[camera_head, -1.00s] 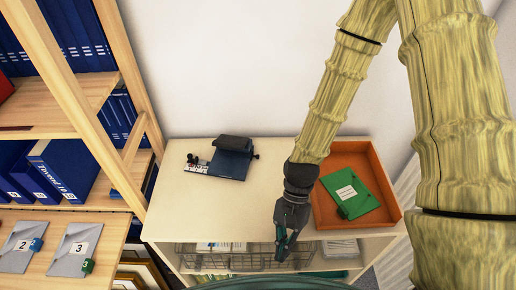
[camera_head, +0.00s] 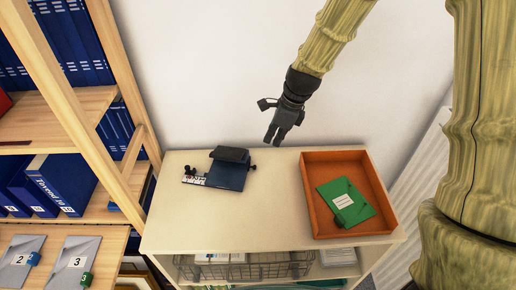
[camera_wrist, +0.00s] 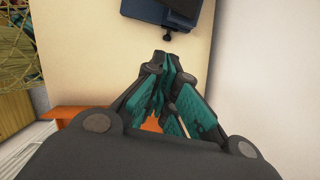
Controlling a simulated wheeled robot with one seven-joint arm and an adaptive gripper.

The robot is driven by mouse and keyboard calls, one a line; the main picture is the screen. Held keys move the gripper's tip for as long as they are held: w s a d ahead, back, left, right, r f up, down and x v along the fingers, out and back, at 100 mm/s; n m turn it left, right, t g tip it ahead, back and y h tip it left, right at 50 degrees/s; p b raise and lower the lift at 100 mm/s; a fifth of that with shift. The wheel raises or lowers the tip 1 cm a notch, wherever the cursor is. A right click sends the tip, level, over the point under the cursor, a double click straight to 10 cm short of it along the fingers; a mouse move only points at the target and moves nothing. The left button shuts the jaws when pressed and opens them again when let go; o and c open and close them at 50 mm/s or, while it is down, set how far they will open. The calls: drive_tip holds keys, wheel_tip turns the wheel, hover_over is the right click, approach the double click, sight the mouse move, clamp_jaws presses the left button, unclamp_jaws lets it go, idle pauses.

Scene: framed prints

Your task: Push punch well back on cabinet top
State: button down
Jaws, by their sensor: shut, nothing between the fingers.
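The punch (camera_head: 228,169) is a dark blue and black hole punch lying on the cabinet top (camera_head: 205,228), left of the middle and near the wall side. It also shows at the top edge of the wrist view (camera_wrist: 160,12), partly cut off by the frame. My gripper (camera_head: 274,139) hangs to the right of the punch near the wall, above the rear of the cabinet top, apart from the punch. Its fingers are shut and empty, and in the wrist view (camera_wrist: 166,58) their tips point toward the punch.
An orange tray (camera_head: 312,196) with a green folder (camera_head: 345,203) sits at the right of the cabinet top. A wire basket (camera_head: 250,266) is on the shelf below. A wooden shelf unit with blue binders (camera_head: 58,184) stands at the left. The cabinet top's front middle is clear.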

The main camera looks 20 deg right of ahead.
sight(244, 161)
drive_tip(key=p+x, duration=0.2)
drive_tip(key=x, duration=0.7)
drive_tip(key=shift+f, duration=0.4)
drive_tip(key=a, duration=0.1)
drive_tip(key=w+a+p, duration=0.1)
drive_tip(key=a, duration=0.1)
drive_tip(key=shift+w+r, duration=0.1)
drive_tip(key=shift+w, duration=0.2)
drive_tip(key=shift+w+a, duration=0.2)
drive_tip(key=shift+a, duration=0.1)
drive_tip(key=shift+a, duration=0.1)
drive_tip(key=shift+w+a+p, duration=0.4)
drive_tip(key=shift+w+a, duration=0.15)
drive_tip(key=shift+a, duration=0.35)
drive_tip(key=shift+d, duration=0.15)
